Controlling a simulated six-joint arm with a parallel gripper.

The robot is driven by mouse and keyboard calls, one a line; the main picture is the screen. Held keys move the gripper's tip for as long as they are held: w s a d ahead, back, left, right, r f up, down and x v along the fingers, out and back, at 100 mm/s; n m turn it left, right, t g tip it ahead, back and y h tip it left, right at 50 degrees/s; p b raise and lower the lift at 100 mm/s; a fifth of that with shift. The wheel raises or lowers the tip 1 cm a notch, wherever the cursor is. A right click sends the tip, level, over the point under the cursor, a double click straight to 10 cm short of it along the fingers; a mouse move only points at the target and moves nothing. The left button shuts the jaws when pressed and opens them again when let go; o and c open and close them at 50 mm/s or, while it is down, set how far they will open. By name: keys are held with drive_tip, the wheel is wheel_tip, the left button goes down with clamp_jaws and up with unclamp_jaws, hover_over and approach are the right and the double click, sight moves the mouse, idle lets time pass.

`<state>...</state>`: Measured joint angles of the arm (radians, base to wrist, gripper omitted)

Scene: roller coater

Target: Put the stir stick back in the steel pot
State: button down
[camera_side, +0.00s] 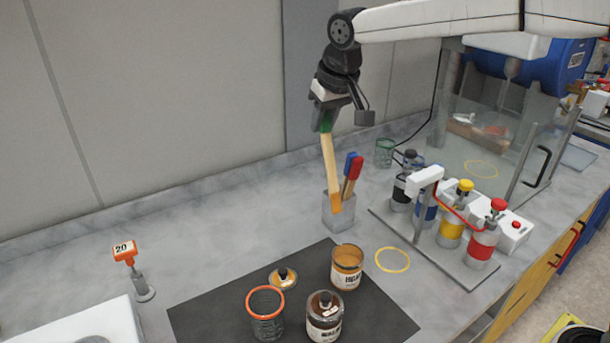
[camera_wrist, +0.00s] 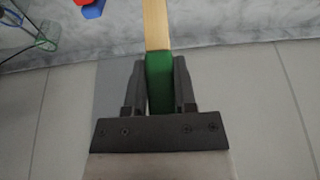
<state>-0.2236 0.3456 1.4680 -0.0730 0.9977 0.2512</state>
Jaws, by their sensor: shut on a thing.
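The stir stick (camera_side: 328,165) is a flat wooden stick with a green upper end and an orange-brown lower tip. My gripper (camera_side: 323,115) is shut on the green end and holds the stick nearly upright. In the wrist view, both fingers of my gripper (camera_wrist: 160,62) press on the stir stick's green part (camera_wrist: 159,85), with bare wood (camera_wrist: 156,25) beyond. The steel pot (camera_side: 346,216) stands on the counter below. In the side view the stick's tip overlaps the pot's front wall, so it appears outside and in front of it. The pot holds a blue-ended and a red-ended stick (camera_side: 352,172).
A dark mat (camera_side: 215,318) in front bears an open orange jar (camera_side: 346,268), a labelled jar (camera_side: 324,318), an orange-rimmed mesh cup (camera_side: 266,310) and a lid (camera_side: 283,278). A rack of coloured bottles (camera_side: 452,228) stands right of the pot. A green mesh cup (camera_side: 385,152) is behind.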

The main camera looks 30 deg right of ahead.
drive_tip(key=w+d+r+t, duration=0.1)
drive_tip(key=w+d+t, duration=0.2)
drive_tip(key=w+d, duration=0.2)
drive_tip(key=d, duration=0.3)
drive_tip(key=shift+w+r+t, duration=0.2)
drive_tip(key=shift+r+t, duration=0.2)
drive_tip(key=shift+d+f, duration=0.1)
drive_tip(key=shift+f, duration=0.15)
wheel_tip(320, 180, down, 10)
drive_tip(key=shift+r, duration=0.25)
idle(1.0)
drive_tip(key=shift+f, duration=1.75)
idle(0.3)
drive_tip(key=shift+c, duration=1.7)
unclamp_jaws()
